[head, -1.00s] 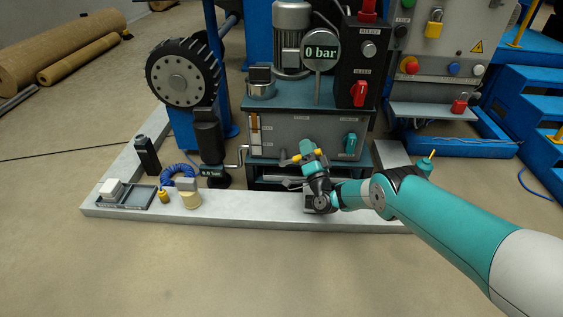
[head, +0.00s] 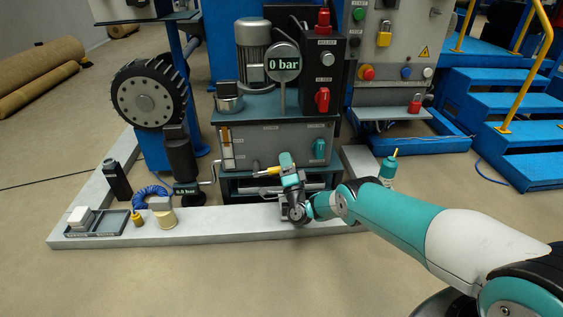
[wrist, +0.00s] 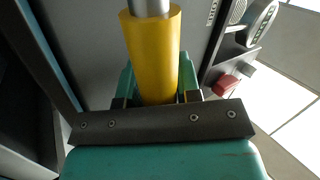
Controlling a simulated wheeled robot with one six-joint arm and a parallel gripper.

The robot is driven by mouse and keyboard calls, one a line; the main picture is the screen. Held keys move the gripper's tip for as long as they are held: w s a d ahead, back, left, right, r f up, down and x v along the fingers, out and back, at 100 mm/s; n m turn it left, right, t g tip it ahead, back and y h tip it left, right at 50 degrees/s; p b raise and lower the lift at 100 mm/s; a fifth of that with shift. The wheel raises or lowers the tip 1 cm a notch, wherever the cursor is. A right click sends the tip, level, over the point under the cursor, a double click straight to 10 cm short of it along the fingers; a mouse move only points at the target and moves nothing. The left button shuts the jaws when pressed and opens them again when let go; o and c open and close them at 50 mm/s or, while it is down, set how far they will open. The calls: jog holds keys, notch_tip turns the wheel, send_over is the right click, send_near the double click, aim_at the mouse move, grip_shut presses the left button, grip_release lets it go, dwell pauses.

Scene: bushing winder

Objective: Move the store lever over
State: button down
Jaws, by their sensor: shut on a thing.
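The lever with a yellow grip (head: 268,171) sticks out in front of the grey power unit (head: 272,138). I take it to be the store lever, but no label on it is readable. In the wrist view the yellow grip (wrist: 152,55) runs up to a bright metal rod (wrist: 149,7). My gripper (head: 286,163) is shut around the yellow grip, with a finger on each side of it in the wrist view (wrist: 155,97). The lever's pivot is hidden.
A teal handle (head: 320,148) sits on the unit's front, right of my gripper. The gauge (head: 283,64) above reads 0 bar. A pale kerb (head: 235,222) runs below my wrist. A hand pump (head: 181,155) stands left, a teal bottle (head: 388,168) right.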

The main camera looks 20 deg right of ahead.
jog(key=shift+s+a+r, duration=0.2)
jog(key=shift+a+r, duration=0.05)
jog(key=shift+r, duration=0.3)
jog(key=c, duration=1.2)
grip_release()
jog(key=shift+w+d+f, duration=0.25)
jog(key=shift+d+f, duration=0.05)
jog(key=shift+f, duration=0.3)
jog(key=o, duration=0.3)
jog(key=shift+s+a+r, duration=0.3)
jog(key=shift+a+r, duration=0.05)
jog(key=shift+r, duration=0.25)
jog(key=shift+s+d+f+m+p, duration=0.15)
jog(key=shift+s+f+p, duration=0.25)
jog(key=shift+s+p, duration=0.2)
jog(key=shift+s+d+f+m+p, duration=0.1)
jog(key=shift+s+f+m+p, duration=0.05)
jog(key=shift+s+f+p, duration=0.4)
jog(key=s+p, duration=1.2)
jog(key=shift+s+a+f, duration=0.15)
jog(key=shift+f, duration=0.1)
